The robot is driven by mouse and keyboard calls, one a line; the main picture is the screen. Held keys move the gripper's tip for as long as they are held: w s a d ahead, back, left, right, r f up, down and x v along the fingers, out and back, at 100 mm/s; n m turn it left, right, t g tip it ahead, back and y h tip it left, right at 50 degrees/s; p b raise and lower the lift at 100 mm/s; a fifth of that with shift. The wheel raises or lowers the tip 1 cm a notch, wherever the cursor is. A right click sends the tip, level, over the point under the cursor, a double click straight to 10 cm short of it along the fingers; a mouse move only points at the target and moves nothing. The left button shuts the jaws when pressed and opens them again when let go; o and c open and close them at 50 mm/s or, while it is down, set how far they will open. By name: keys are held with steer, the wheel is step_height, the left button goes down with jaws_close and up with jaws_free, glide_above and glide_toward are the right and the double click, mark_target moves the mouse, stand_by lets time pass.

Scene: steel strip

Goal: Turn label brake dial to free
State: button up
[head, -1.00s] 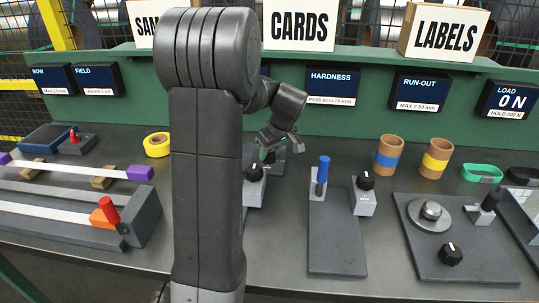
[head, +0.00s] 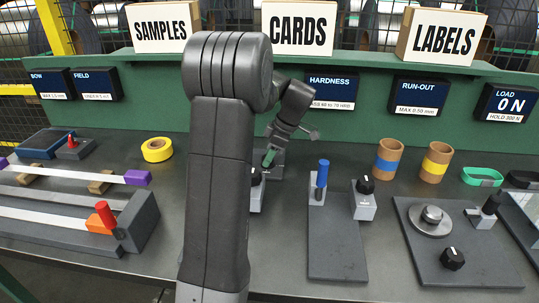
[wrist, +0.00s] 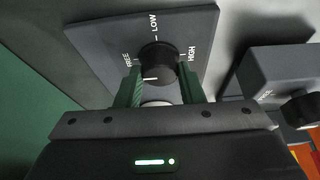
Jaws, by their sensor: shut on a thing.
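The brake dial is a black knob (wrist: 159,57) on a dark grey plate (wrist: 105,35) marked FREE, LOW and HIGH. In the wrist view, FREE is at the left, LOW at the top and HIGH at the right. My gripper (wrist: 160,72) has its green fingers on both sides of the knob and is shut on it. A white line shows on the near side of the knob, but I cannot tell which mark the pointer meets. In the head view, my gripper (head: 269,158) is beside my arm, and the dial is largely hidden there.
A grey box (wrist: 275,68) with its own black knob stands close on the right in the wrist view. The green back panel (head: 360,110) rises behind. A blue-handled tool (head: 322,174) and another knob box (head: 364,200) stand right of my arm in the head view.

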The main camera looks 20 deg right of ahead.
stand_by(0.4)
steer(key=o, duration=1)
steer(key=v, duration=1.4)
steer(key=shift+w+p, duration=0.2)
steer(key=shift+p, duration=0.25)
steer(key=shift+f, duration=0.1)
steer(key=b+x, duration=0.1)
steer(key=x, duration=1.2)
steer(key=shift+s+a+f, duration=0.1)
steer(key=shift+a+f, duration=0.05)
steer(key=shift+f, duration=0.2)
